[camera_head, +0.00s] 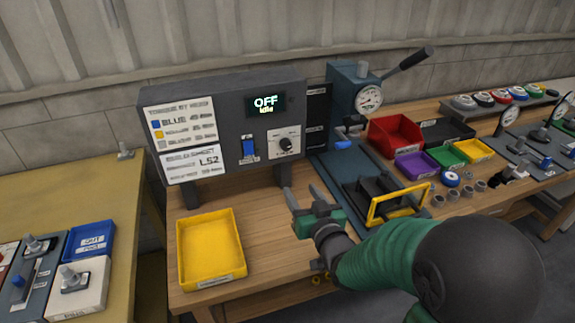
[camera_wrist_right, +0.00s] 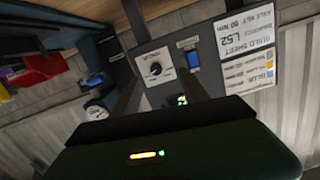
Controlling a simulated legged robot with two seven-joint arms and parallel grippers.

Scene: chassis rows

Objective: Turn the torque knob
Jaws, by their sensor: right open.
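The torque knob (camera_head: 285,143) is a small dark round knob on a white plate at the lower right of a grey control box (camera_head: 225,120). A blue switch (camera_head: 249,147) sits left of the knob. My right gripper (camera_head: 302,192) is open and empty, below the knob and apart from it in the head view. In the right wrist view the knob (camera_wrist_right: 155,69) shows beyond the two open fingers (camera_wrist_right: 160,85), and nothing is between them. My left gripper is not in view.
A yellow tray (camera_head: 211,250) stands on the bench left of my right gripper. A grey-blue press (camera_head: 352,100) with a gauge and lever stands right of the box. Red (camera_head: 394,134), purple and green bins lie further right. The bench in front of the box is mostly clear.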

